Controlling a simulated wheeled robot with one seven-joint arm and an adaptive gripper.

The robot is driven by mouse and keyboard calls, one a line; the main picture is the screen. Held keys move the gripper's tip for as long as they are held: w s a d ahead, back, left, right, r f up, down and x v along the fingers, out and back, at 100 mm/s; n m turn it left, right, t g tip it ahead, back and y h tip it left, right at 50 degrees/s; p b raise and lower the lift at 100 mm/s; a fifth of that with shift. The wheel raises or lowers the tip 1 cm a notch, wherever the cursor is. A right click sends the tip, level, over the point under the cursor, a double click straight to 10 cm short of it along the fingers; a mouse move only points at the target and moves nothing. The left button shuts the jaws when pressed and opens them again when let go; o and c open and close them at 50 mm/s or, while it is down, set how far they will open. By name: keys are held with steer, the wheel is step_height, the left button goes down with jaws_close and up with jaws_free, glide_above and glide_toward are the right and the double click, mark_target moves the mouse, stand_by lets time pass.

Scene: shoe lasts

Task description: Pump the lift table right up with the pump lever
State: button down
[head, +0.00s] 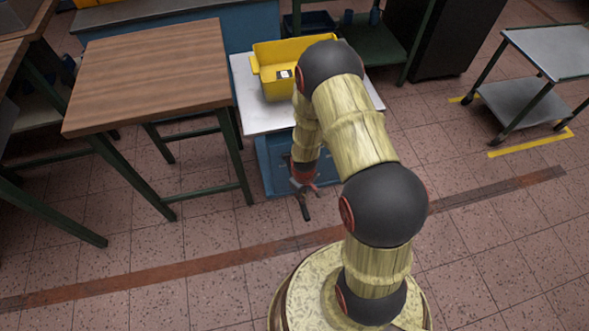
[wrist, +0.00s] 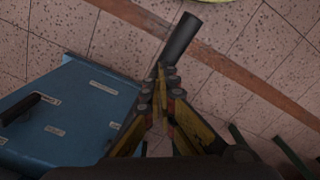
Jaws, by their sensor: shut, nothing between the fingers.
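The lift table (head: 246,98) has a pale top and a blue body (head: 273,165); it stands behind my arm in the head view. The blue body (wrist: 75,115) fills the lower left of the wrist view. A dark round bar, apparently the pump lever (wrist: 181,37), sticks out beyond my fingertips; its dark end (head: 305,212) shows just below my gripper in the head view. My gripper (head: 306,188) is low in front of the blue body. Its fingers (wrist: 163,88) are shut and empty, close to the bar. I cannot tell whether they touch it. The lever's root is hidden.
A yellow bin (head: 272,75) stands on the lift table. A wooden-topped table (head: 150,75) is close on its left, and a grey trolley (head: 555,52) stands at the right. A black handle (wrist: 20,108) is on the blue body. The tiled floor (head: 200,280) in front is clear.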

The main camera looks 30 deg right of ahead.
steer(key=shift+s+a+f, duration=0.15)
steer(key=shift+s+f, duration=0.35)
steer(key=shift+f, duration=0.5)
step_height(320, 180, down, 2)
steer(key=shift+f, duration=0.15)
step_height(320, 180, up, 14)
steer(key=w+p, duration=0.2)
steer(key=p, duration=0.8)
steer(key=shift+w+d, duration=0.35)
steer(key=shift+w, duration=0.05)
